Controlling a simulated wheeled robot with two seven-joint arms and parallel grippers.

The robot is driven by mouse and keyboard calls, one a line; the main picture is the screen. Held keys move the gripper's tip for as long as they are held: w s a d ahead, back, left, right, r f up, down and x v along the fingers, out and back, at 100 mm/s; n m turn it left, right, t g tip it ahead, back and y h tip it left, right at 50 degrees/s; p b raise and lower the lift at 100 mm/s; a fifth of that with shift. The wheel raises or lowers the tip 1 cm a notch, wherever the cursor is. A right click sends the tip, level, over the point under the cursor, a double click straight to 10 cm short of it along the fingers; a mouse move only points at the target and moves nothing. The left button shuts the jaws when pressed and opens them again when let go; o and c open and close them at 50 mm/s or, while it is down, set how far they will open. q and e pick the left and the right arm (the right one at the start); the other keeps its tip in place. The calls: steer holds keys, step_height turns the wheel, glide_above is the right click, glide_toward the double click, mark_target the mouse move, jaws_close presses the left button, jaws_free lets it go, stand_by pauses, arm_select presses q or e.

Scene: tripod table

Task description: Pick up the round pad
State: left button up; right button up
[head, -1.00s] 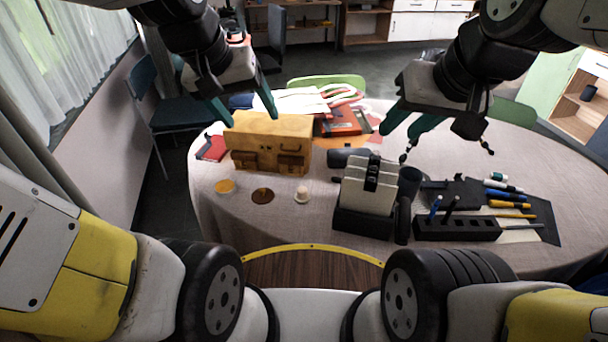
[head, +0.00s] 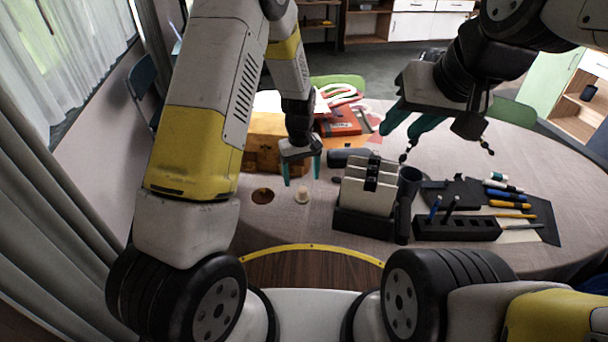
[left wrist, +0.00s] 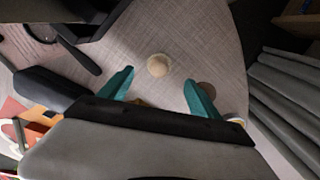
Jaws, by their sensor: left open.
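Three small round pieces lie on the table's near left part; I cannot tell for sure which one is the round pad. A flat dark brown disc (head: 262,195) lies beside a small cream knob-like piece (head: 302,195). In the left wrist view the cream piece (left wrist: 158,65) shows just past the fingertips, with the brown disc (left wrist: 207,89) partly behind a finger and a yellowish disc (left wrist: 237,120) at the edge. My left gripper (head: 302,180) is open and empty above the cream piece. My right gripper (head: 398,136) is open and empty above the table.
A wooden box (head: 262,145) stands behind the discs, partly hidden by my left arm. A black holder with cream cards (head: 368,187) stands right of the cream piece. A black pen stand (head: 457,229), several markers and a dark mat lie further right. Books lie behind.

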mark_target(302, 189)
arm_select(q)
step_height(302, 189, down, 8)
steer(key=shift+w+r, duration=0.15)
steer(key=shift+r, duration=0.05)
steer(key=c, duration=1.4)
steer(key=shift+c, duration=0.2)
steer(key=shift+r, duration=0.2)
steer(key=shift+d+r, duration=0.1)
steer(key=shift+r, duration=0.45)
step_height(302, 189, up, 2)
steer(key=shift+r, duration=0.2)
steer(key=s, duration=1)
steer(key=s+d+r, duration=0.1)
steer(key=s, duration=0.5)
steer(key=shift+r, duration=0.1)
